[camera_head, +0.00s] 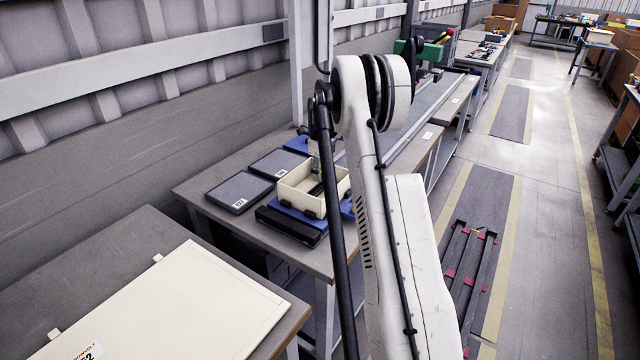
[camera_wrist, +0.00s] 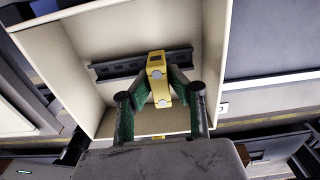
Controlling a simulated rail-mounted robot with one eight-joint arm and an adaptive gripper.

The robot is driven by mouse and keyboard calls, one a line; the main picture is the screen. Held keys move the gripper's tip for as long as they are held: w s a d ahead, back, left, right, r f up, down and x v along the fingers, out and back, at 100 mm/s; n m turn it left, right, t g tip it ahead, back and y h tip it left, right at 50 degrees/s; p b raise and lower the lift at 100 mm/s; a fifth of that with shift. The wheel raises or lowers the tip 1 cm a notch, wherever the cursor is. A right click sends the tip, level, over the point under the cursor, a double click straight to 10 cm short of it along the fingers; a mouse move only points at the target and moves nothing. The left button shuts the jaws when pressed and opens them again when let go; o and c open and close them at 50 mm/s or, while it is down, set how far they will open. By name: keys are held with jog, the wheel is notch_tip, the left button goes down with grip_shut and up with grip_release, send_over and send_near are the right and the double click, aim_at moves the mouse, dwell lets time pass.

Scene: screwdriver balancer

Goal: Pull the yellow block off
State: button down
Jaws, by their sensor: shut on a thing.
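In the wrist view, a yellow block (camera_wrist: 156,65) sits across a dark grey slotted rail (camera_wrist: 115,69) inside an open cream box (camera_wrist: 215,60). My gripper (camera_wrist: 159,88) reaches into the box with its green-padded fingers closed on the two sides of the block. The block appears to be touching the rail; any gap between them cannot be told. In the head view, the cream box (camera_head: 334,205) stands on the workbench with the end of my arm over it. The block and fingertips cannot be made out there.
The box rests on a blue and black base (camera_head: 290,222). Dark flat panels (camera_head: 238,190) lie to its left on the workbench (camera_head: 215,170). A cream board (camera_head: 190,305) lies on the nearer bench. The aisle floor (camera_head: 535,200) on the right is mostly open.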

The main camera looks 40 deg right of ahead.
jog(key=shift+r, duration=0.65)
dwell(0.3)
jog(key=shift+r+p, duration=1.25)
jog(key=shift+r, duration=2.15)
